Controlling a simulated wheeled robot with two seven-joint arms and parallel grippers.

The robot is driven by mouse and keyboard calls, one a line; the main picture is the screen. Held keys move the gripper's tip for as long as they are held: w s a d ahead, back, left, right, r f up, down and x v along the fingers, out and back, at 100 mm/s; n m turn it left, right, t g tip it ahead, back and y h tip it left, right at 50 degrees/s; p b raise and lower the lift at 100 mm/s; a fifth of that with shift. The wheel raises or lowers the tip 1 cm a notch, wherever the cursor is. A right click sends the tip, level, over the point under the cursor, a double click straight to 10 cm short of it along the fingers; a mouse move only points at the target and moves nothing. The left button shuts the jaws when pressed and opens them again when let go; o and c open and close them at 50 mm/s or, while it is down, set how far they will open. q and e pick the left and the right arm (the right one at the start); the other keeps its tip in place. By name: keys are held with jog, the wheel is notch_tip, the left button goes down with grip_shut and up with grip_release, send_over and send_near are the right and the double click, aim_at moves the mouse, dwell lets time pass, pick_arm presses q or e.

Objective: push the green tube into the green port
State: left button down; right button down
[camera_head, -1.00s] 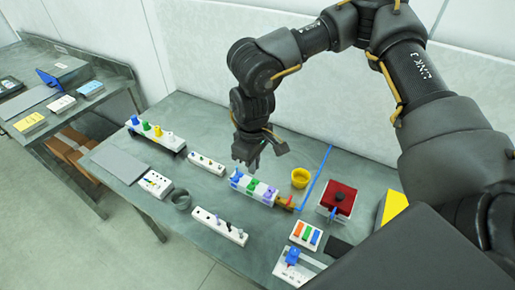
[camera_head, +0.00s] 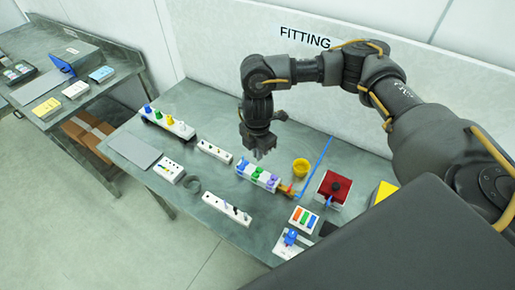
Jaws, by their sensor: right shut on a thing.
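My right gripper (camera_head: 260,154) points down above a white block (camera_head: 258,177) with blue, green and purple knobbed parts. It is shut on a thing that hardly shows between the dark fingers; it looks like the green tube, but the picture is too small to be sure. A green part (camera_head: 257,173) sits in the middle of this block, just below the fingertips. Another white rack (camera_head: 165,128) at the back left carries blue, green and yellow pieces. I cannot clearly tell which opening is the green port. My left gripper is not in view.
A yellow cup (camera_head: 301,168) and a red-topped box (camera_head: 334,187) stand to the right of the block. White strips (camera_head: 227,208) lie in front and to the left.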

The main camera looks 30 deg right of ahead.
jog(key=shift+f, duration=0.1)
notch_tip(320, 180, down, 4)
jog(key=b, duration=0.5)
jog(key=shift+f, duration=0.65)
jog(key=shift+f+p, duration=0.1)
jog(key=shift+p, duration=0.2)
dwell(0.7)
jog(key=shift+f, duration=0.35)
dwell(0.4)
